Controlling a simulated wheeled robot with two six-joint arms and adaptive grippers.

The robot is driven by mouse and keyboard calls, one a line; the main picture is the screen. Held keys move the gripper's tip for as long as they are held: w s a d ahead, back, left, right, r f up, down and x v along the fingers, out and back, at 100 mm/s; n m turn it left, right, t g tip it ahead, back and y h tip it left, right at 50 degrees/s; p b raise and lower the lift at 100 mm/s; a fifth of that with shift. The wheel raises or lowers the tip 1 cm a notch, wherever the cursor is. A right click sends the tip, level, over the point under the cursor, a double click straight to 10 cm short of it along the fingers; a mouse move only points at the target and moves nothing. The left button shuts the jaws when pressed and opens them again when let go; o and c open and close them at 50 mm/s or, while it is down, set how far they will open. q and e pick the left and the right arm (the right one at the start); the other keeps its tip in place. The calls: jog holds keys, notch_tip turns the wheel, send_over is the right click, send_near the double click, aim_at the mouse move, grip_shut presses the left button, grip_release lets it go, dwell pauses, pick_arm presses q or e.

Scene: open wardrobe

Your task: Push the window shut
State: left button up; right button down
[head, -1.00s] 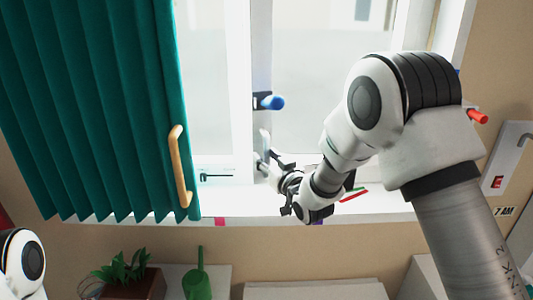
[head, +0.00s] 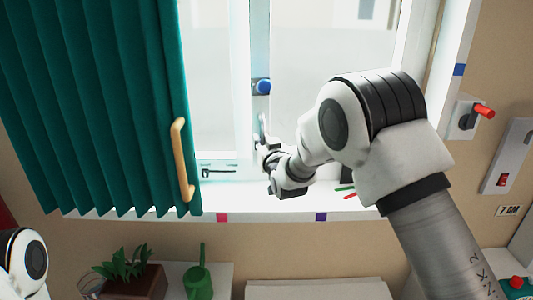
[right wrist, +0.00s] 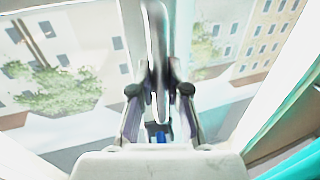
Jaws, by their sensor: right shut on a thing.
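The window sash (head: 262,45) has a pale frame edge with a blue-tipped handle (head: 263,87). It stands near the middle of the window opening; whether it is flush with the frame I cannot tell. Below the handle, my right gripper (head: 265,148) is at a slim grey upright bar (head: 263,125) on the sash edge. In the right wrist view my right gripper's fingers (right wrist: 159,105) are shut on this bar (right wrist: 157,45), one on each side. A small blue part (right wrist: 160,137) shows between the fingers. My left gripper is out of view.
A green curtain (head: 95,110) with a wooden handle (head: 181,160) hangs at left. The white sill (head: 230,205) holds a few thin coloured sticks (head: 347,190). A plant (head: 125,270) and green watering can (head: 197,280) stand below. A red-handled switch (head: 482,112) is at right.

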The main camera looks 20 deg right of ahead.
jog(key=shift+w, duration=0.2)
jog(key=shift+s, duration=0.15)
jog(key=c, duration=1.1)
grip_release()
jog(key=shift+c, duration=0.2)
jog(key=s, duration=1.2)
